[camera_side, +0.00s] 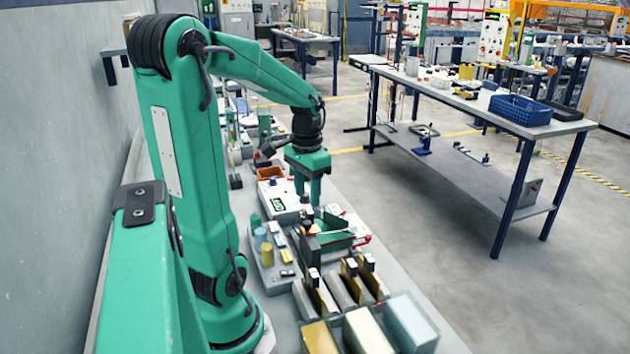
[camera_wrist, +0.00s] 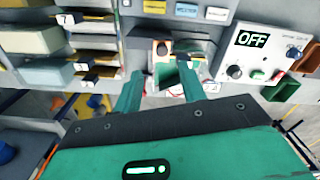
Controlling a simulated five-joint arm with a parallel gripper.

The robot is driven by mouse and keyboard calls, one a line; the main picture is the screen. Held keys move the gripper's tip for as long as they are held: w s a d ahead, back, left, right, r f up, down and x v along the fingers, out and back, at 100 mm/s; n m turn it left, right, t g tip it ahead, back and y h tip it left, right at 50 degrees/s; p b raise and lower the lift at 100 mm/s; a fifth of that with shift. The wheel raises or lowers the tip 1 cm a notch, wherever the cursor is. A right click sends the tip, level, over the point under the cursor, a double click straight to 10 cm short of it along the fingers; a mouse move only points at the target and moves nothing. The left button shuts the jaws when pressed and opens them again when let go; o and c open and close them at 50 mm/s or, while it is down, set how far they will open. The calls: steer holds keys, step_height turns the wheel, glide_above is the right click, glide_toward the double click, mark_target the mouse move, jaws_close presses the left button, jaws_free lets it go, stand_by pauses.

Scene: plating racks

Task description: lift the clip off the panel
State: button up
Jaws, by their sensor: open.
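Several upright panels stand in the rack in the side view, with small dark-and-white clips on their top edges: one clip (camera_side: 314,277) on the nearest-left panel (camera_side: 325,300), another (camera_side: 350,266) beside it. In the wrist view, clips show at the left, one marked 7 (camera_wrist: 68,18) and one below it (camera_wrist: 81,67). I cannot tell which clip is the task's. My gripper (camera_side: 309,197) points down, beyond the panels and above the bench.
A white control box (camera_side: 279,205) reading OFF in the wrist view (camera_wrist: 252,40) stands beside my gripper. Large blocks (camera_side: 410,322) stand in front; coloured pieces (camera_side: 267,254) sit left.

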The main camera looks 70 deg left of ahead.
mark_target(307, 223)
steer(key=shift+s+a+f, duration=0.1)
steer(key=shift+a, duration=0.1)
steer(key=shift+f, duration=0.15)
steer(key=shift+f, duration=3.8)
jaws_close()
